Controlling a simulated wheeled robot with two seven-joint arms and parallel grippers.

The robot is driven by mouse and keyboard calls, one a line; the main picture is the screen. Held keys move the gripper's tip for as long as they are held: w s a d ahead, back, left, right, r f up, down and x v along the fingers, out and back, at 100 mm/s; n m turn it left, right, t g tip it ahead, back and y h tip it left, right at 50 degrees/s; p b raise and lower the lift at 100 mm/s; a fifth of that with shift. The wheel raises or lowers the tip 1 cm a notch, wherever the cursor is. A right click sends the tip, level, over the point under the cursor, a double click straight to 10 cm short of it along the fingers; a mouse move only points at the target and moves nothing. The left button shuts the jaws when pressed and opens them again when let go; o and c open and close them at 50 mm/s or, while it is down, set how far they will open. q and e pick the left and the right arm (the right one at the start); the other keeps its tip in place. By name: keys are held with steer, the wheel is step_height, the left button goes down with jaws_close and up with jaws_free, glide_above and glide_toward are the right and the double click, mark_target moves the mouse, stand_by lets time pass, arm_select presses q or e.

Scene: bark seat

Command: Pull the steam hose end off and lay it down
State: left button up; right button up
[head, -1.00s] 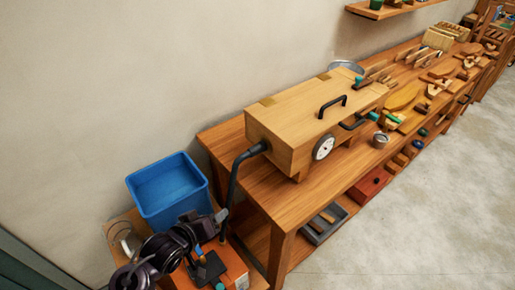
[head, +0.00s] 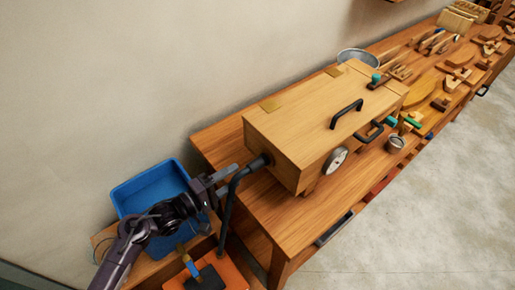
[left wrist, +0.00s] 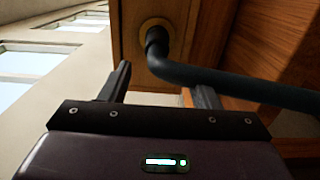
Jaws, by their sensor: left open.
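The steam hose (head: 228,208) is a dark bent tube. Its end (head: 262,161) sits in the left end of the wooden steam box (head: 300,123), and the hose bends down past the bench edge. In the left wrist view the hose end (left wrist: 156,42) is seated in a round collar on the box, and the tube runs off to the right. My left gripper (head: 228,179) is open beside the hose, just short of the box end. In the left wrist view its fingers (left wrist: 163,80) stand apart below the hose end, not closed on it. My right gripper is not seen.
The box stands on a long wooden bench (head: 262,219) with tools farther right. A blue bin (head: 133,196) stands left of the bench behind my left arm. Below is a small orange-topped unit (head: 228,271). A metal cup (head: 396,144) stands near the bench front.

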mark_target(249, 169)
arm_select(q)
steer(key=b+x, duration=0.2)
steer(key=x, duration=0.1)
steer(key=b+x, duration=0.1)
steer(key=shift+s+d, duration=0.3)
steer(key=shift+d, duration=0.1)
steer(key=x, duration=0.3)
steer(key=shift+r, duration=0.2)
steer(key=shift+w+d+b, duration=0.3)
steer(key=shift+w+d, duration=0.05)
steer(key=shift+d, duration=0.05)
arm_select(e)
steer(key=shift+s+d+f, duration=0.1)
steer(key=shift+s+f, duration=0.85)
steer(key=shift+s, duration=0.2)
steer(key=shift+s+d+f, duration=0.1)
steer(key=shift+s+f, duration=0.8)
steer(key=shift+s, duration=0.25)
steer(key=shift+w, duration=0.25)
arm_select(q)
steer(key=shift+r+p, duration=0.1)
steer(key=shift+p, duration=0.5)
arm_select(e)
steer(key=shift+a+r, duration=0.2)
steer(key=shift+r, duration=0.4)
arm_select(q)
steer(key=shift+c, duration=0.2)
